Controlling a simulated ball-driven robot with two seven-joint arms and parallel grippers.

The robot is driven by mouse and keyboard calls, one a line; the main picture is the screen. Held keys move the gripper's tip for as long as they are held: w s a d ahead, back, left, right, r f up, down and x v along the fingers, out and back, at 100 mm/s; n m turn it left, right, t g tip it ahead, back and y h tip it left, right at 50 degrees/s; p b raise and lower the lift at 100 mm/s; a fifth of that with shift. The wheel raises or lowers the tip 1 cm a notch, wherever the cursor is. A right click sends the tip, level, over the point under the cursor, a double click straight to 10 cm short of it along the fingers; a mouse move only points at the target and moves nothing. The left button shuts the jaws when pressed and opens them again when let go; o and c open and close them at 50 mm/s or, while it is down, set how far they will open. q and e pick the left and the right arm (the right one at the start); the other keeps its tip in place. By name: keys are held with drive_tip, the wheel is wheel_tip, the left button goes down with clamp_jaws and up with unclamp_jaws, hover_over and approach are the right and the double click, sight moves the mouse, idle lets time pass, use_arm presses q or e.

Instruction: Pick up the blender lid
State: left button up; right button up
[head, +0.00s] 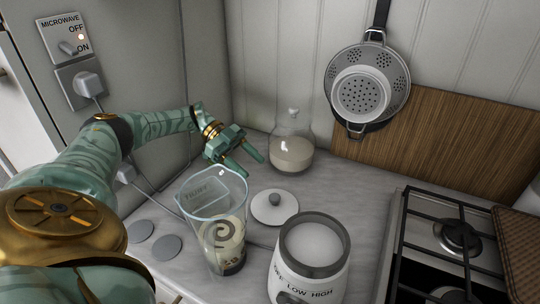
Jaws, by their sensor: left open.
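The blender lid (287,214) is a round white disc with a grey knob on top. It lies flat on the grey counter, between the clear jug (206,222) and the white blender base (310,280). My left gripper (253,165) is open and empty, above and behind the lid as seen in the head view. Its fingers point right and down, apart from the lid. The lid shows almost whole. My right gripper does not show.
A glass bottle (291,153) with pale contents stands at the back. A stove (455,245) is at the right. A cutting board (440,140) leans on the wall under a hanging colander (368,85). A plugged-in cable (88,85) runs at the left.

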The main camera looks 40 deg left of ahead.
sight(271, 194)
use_arm(q)
drive_tip(key=shift+a+f+g, duration=0.3)
drive_tip(key=shift+a+f, duration=0.15)
drive_tip(key=shift+f, duration=0.3)
drive_tip(key=shift+s+d, duration=0.2)
drive_tip(key=x, duration=0.2)
drive_tip(key=p+x, duration=0.1)
drive_tip(key=x, duration=0.2)
drive_tip(key=shift+s+d+p, duration=0.2)
drive_tip(key=shift+d+p, duration=0.1)
drive_tip(key=shift+d, duration=0.1)
drive_tip(key=x, duration=0.5)
drive_tip(key=shift+s+d+f+p, duration=0.15)
drive_tip(key=shift+s+d+p, duration=0.05)
drive_tip(key=shift+d+p, duration=0.2)
drive_tip(key=c, duration=1)
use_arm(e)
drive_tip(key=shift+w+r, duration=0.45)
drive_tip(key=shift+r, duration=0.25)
